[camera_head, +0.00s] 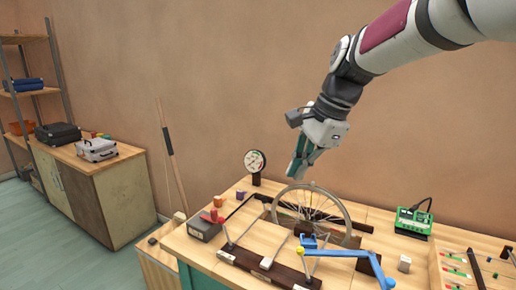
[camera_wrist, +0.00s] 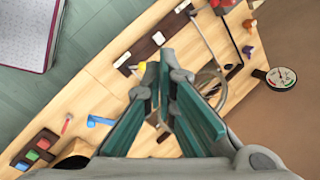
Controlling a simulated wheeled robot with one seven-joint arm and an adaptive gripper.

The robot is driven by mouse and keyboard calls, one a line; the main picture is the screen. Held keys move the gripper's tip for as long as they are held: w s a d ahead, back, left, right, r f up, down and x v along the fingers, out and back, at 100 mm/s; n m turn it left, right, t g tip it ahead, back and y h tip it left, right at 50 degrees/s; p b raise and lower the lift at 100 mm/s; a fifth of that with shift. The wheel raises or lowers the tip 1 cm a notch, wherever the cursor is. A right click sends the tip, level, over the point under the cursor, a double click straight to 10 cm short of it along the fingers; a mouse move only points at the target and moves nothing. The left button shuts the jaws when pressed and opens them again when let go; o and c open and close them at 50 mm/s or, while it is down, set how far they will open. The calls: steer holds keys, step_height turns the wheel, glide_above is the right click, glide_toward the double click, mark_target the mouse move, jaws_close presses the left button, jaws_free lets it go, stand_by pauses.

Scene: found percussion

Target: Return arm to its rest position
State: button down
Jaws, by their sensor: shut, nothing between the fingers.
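My gripper (camera_head: 297,172) hangs from my arm in the upper right of the head view, pointing down above the workbench. Its teal fingers show from behind in the wrist view (camera_wrist: 161,75), converging at the tips with nothing held. It is shut and apart from everything below. The spoked wheel (camera_head: 345,212) stands upright on the bench below it, and part of its rim shows behind the fingers in the wrist view.
The bench holds a round gauge (camera_head: 255,161), a grey box with a red part (camera_head: 205,229), a blue crank-like bar (camera_head: 345,253) and a green device (camera_head: 413,222). A cabinet with cases (camera_head: 97,150) stands left. The air around my arm looks clear.

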steer(key=s+d+f+n+h+p, duration=0.1)
steer(key=s+d+n, duration=0.2)
steer(key=s, duration=0.7)
steer(key=s+d+f+n+t+h, duration=0.1)
steer(key=s+d+n, duration=0.3)
steer(key=s, duration=0.6)
steer(key=s+d+f+n+h+p, duration=0.1)
steer(key=s+d+n, duration=0.2)
steer(key=s+n, duration=0.3)
steer(key=s, duration=0.4)
steer(key=shift+d+t+p, duration=0.25)
steer(key=shift+t+p, duration=0.1)
steer(key=shift+t, duration=0.05)
